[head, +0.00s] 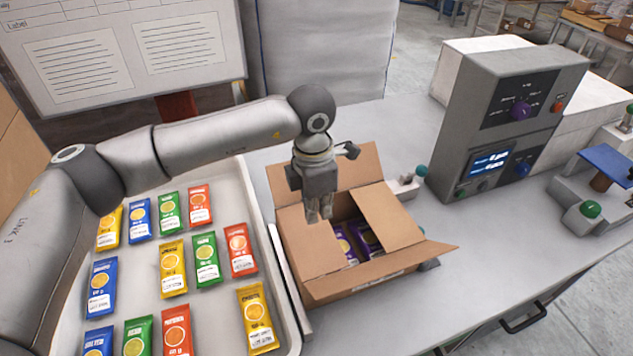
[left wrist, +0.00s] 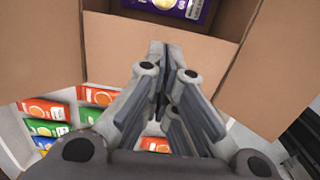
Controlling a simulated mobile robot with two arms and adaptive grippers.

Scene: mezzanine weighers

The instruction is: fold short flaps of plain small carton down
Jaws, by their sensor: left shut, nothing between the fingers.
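A small brown carton (head: 352,287) stands open on the grey table. Purple packets (head: 366,238) lie inside; one also shows in the left wrist view (left wrist: 170,8). The left short flap (head: 303,246) slants inward over the left part of the opening. The right short flap (head: 391,217) leans inward over the right part. The far long flap (head: 361,167) stands up and the near long flap (head: 415,260) sticks outward. My left gripper (head: 319,217) is shut and empty, pointing down at the left flap. I cannot tell whether it touches. My right gripper is out of view.
A white tray (head: 262,205) with several coloured packets lies left of the carton. A grey weigher with a display (head: 505,125) stands at the right. Small fixtures with green knobs (head: 590,209) stand on the table. The table right of the carton is mostly clear.

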